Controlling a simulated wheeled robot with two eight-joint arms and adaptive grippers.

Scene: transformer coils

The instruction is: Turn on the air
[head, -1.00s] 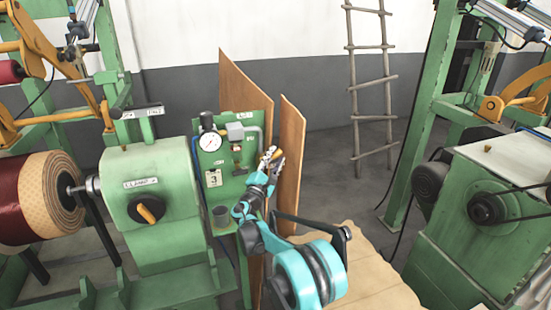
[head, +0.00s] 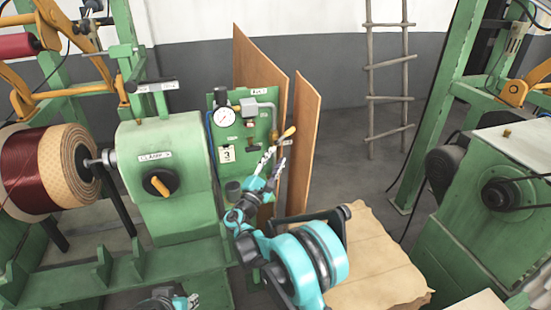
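The green air panel (head: 240,97) stands left of centre with a round white gauge (head: 224,117) and grey pipe fittings. A lever with a yellow handle (head: 288,132) sticks out at its right side, tilted up to the right. My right gripper (head: 277,155) is just below the lever, its two grey fingers apart and pointing up. It looks empty and appears clear of the handle, though the depth gap is hard to judge. Part of my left arm's end (head: 172,302) shows at the bottom edge; its fingers cannot be made out.
Brown boards (head: 303,135) stand close behind and right of the panel. A green winding machine (head: 165,175) with a coil (head: 45,170) is at left. A ladder (head: 387,98) leans behind; another machine (head: 475,215) is at right.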

